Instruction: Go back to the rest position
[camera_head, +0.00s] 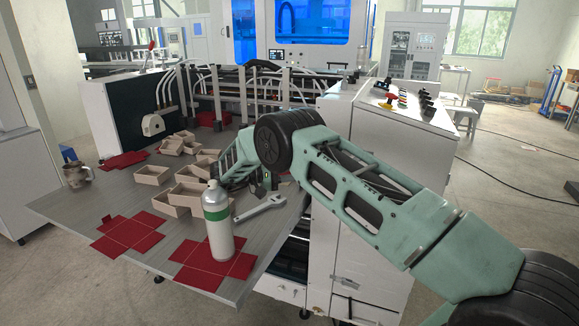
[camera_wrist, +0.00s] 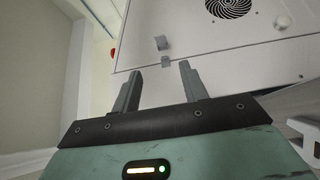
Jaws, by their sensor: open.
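My gripper (camera_wrist: 160,80) shows in the wrist view with its two grey fingers apart and nothing between them. It faces a pale machine panel (camera_wrist: 240,55) with a round fan grille. In the head view my green arm reaches from the lower right, bends at a dark joint, and its far end comes down over the grey table (camera_head: 100,203). The fingers cannot be made out clearly there. A white and green bottle (camera_head: 218,225) stands on a red flat box blank. A wrench (camera_head: 260,208) lies close beside it. Several open beige boxes (camera_head: 153,175) stand behind.
Another red blank (camera_head: 128,234) lies at the table's front left, and a metal mug (camera_head: 75,175) stands at the left edge. The box-forming machine (camera_head: 125,105) rises behind the table. A white control cabinet (camera_head: 385,140) stands on the right. Open floor lies beyond it.

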